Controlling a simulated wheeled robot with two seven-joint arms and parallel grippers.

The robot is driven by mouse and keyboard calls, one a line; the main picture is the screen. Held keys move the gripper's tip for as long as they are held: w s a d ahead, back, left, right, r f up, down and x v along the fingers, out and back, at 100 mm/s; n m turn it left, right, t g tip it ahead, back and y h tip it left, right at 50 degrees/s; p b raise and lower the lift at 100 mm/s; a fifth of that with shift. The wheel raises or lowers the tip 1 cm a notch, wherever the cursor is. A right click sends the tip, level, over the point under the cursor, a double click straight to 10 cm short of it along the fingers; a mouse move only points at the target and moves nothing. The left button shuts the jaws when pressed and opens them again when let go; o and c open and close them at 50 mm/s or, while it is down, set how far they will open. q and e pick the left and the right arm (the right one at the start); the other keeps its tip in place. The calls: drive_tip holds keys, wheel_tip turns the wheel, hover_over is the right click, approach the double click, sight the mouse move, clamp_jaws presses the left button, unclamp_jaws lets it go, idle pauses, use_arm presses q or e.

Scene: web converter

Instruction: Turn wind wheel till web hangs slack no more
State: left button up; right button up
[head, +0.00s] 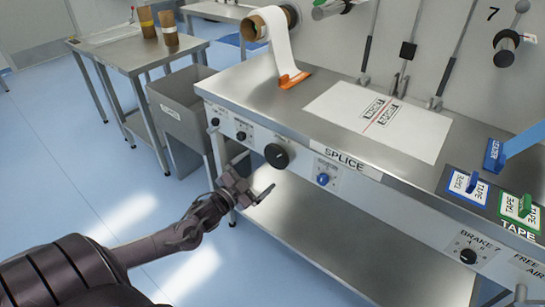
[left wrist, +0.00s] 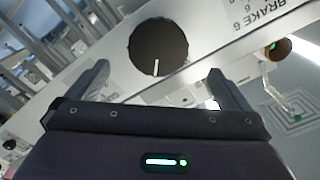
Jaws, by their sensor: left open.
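A large black round knob (head: 277,155) sits on the white front panel of the bench. It shows bigger in the left wrist view (left wrist: 158,47), with a white pointer mark near its lower edge. No label I can read calls it the wind wheel. My left gripper (head: 252,180) is open and empty, below and left of this knob; in the left wrist view its fingers (left wrist: 160,82) stand apart just below the knob, not around it. The white web (head: 283,48) runs from a roll (head: 270,22) down to an orange piece on the bench top. My right gripper is not in view.
Smaller black knobs (head: 240,135) and a blue knob (head: 322,179) share the panel. A grey bin (head: 183,108) stands left of the bench. A white splice sheet (head: 380,118) lies on top. Blue and green tape holders (head: 520,208) are at right. Floor at left is clear.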

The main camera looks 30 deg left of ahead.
sight(274, 157)
use_arm(q)
drive_tip(key=w+n, duration=0.2)
drive_tip(key=n, duration=0.1)
drive_tip(key=w+n+b, duration=0.1)
drive_tip(key=w+n, duration=0.1)
drive_tip(key=n, duration=0.2)
drive_tip(key=w+n+b, duration=0.1)
drive_tip(key=w+n, duration=0.1)
drive_tip(key=n, duration=0.1)
drive_tip(key=shift+w+d+r+n, duration=0.1)
drive_tip(key=shift+d+r+n, duration=0.2)
drive_tip(key=shift+n, duration=0.1)
drive_tip(key=shift+w+f, duration=0.1)
drive_tip(key=shift+w, duration=0.35)
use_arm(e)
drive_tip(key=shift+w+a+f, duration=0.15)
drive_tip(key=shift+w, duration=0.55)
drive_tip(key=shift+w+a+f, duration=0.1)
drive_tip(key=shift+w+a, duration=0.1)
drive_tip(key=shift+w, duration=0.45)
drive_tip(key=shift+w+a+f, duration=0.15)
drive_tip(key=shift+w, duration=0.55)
use_arm(q)
drive_tip(key=c, duration=0.9)
drive_tip(key=shift+c, duration=0.2)
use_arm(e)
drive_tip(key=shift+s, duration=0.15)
